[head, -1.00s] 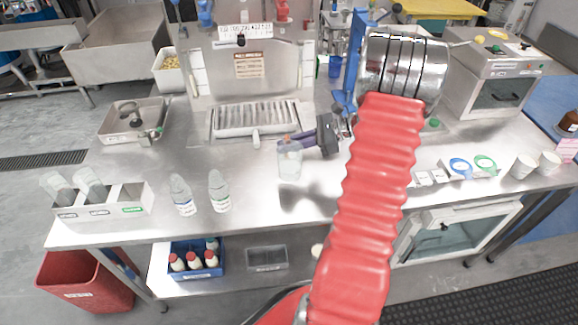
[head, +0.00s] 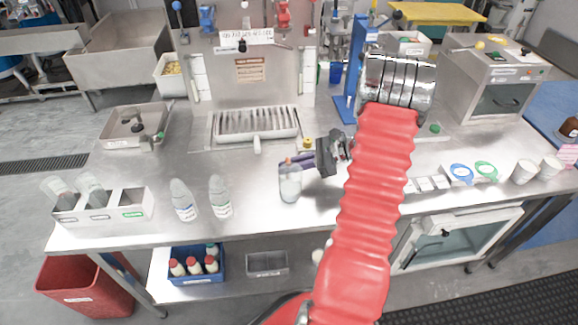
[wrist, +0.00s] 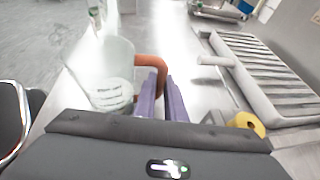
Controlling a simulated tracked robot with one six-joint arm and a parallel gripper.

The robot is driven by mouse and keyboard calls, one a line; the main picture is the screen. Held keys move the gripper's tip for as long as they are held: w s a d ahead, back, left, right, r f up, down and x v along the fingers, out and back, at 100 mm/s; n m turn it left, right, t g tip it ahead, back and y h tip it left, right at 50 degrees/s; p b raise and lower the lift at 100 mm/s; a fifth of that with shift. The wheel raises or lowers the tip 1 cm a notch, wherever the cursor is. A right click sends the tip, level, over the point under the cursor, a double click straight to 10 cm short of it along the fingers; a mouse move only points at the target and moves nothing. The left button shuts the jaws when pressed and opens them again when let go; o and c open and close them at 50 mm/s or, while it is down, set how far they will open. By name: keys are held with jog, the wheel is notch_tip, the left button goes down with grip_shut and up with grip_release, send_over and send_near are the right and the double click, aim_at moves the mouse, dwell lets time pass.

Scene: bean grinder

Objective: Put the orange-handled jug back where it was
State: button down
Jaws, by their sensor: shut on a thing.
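The clear jug (head: 290,184) is upright over the front middle of the steel bench. In the wrist view the jug (wrist: 104,76) shows white markings, and its orange handle (wrist: 150,62) faces my gripper. My gripper (head: 294,162) comes from the right, and its purple fingers (wrist: 161,98) are shut on the handle. The jug's base looks close to the bench top, but I cannot tell whether it touches.
A three-part caddy (head: 100,204) is farther left. A slatted drip tray (head: 256,124) lies behind. A small yellow-topped thing (head: 307,143) is just behind my gripper. The bench front edge is close.

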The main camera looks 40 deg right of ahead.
jog(key=shift+f, duration=0.1)
jog(key=c, duration=1.8)
grip_release()
jog(key=v, duration=1.2)
jog(key=shift+d, duration=0.1)
jog(key=shift+s, duration=0.1)
